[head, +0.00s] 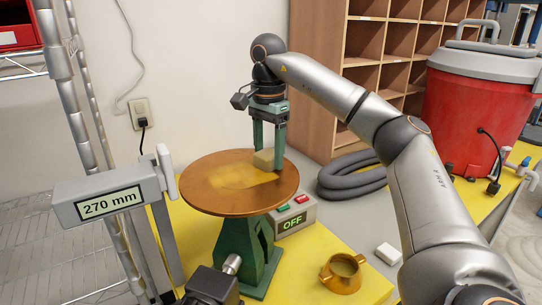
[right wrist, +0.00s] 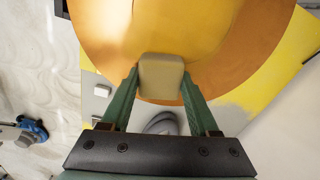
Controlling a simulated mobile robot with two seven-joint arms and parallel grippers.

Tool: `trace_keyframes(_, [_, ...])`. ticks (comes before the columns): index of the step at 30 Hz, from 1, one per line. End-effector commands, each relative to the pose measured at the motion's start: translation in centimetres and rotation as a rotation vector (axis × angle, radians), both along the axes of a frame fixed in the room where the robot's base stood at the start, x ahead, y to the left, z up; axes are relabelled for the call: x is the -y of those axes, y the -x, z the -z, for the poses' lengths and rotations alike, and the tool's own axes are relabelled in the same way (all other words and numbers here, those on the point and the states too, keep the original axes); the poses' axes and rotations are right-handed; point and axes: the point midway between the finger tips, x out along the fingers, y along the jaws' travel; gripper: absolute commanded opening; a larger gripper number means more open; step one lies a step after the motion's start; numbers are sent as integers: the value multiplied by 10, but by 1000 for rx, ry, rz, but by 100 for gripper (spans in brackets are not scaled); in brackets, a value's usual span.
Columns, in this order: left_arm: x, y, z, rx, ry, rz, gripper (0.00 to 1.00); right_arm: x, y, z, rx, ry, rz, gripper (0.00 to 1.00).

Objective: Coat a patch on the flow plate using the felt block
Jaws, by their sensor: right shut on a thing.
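The flow plate (head: 205,197) is a round copper-brown disc on a green stand, with a yellow coated area (head: 235,170) over its middle and back. My right gripper (head: 268,147) is shut on the felt block (head: 264,160), a small beige block, at the plate's right back part. A paler streak runs leftward from the block within the yellow. In the right wrist view the block (right wrist: 161,78) sits between the green fingers, over the yellow area's edge near the orange rim (right wrist: 245,75). Whether it touches the plate is hard to tell. My left gripper is not in view.
A control box (head: 293,216) reading OFF stands right of the stand. A gauge reading 270 mm (head: 108,205) rises at left. A brass ring (head: 343,273), a white block (head: 388,254), a coiled grey hose (head: 352,177) and a red drum (head: 475,110) are to the right.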

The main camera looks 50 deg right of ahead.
Motion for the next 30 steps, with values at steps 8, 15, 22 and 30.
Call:
trace_keyframes(8, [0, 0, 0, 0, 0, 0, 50, -4, -5, 0, 2, 0, -2, 17])
trace_keyframes(15, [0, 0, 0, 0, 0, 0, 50, -25, -10, 1, 1, 0, -4, 17])
trace_keyframes(22, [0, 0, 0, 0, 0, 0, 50, -35, -12, 1, 2, -1, -2, 17])
trace_keyframes(30, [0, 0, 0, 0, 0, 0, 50, -52, -16, 2, 1, -1, -4, 17])
